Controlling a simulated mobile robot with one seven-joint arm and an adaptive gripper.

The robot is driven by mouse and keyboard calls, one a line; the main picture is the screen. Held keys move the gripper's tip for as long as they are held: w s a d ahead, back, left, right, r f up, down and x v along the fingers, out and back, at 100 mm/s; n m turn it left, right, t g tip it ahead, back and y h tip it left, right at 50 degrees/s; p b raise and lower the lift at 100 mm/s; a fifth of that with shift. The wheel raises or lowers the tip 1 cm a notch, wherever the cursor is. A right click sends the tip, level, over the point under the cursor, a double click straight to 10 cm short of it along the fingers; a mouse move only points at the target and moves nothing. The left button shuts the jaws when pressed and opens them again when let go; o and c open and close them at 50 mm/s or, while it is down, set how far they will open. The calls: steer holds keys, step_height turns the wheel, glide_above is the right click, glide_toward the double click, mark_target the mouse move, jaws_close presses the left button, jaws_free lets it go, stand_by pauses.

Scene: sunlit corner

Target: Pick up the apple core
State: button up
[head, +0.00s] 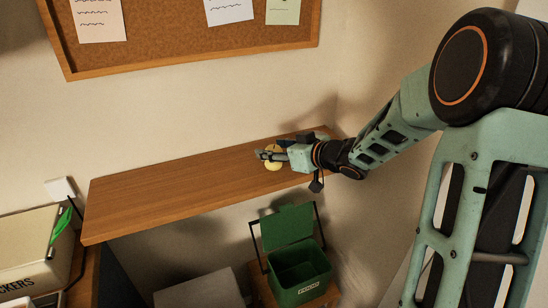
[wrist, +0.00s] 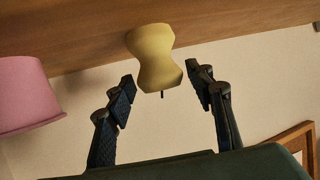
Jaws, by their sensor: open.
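The apple core (wrist: 152,55) is pale yellow, with a narrow waist and a short dark stem. In the wrist view it sits on the wooden shelf (wrist: 70,40), just ahead of and partly between my gripper's fingertips (wrist: 164,83). My gripper is open, with a finger on each side and a visible gap to the core. In the head view my gripper (head: 268,155) is over the right part of the shelf (head: 170,190). The apple core (head: 273,164) shows there as a yellow patch, partly hidden by my gripper.
A pink container (wrist: 25,95) stands left of the core in the wrist view. Below the shelf is an open green bin (head: 302,278). A cork board (head: 180,40) hangs on the wall above. The left part of the shelf is clear.

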steer(key=x, duration=0.5)
steer(key=shift+a, duration=0.15)
steer(key=c, duration=1.2)
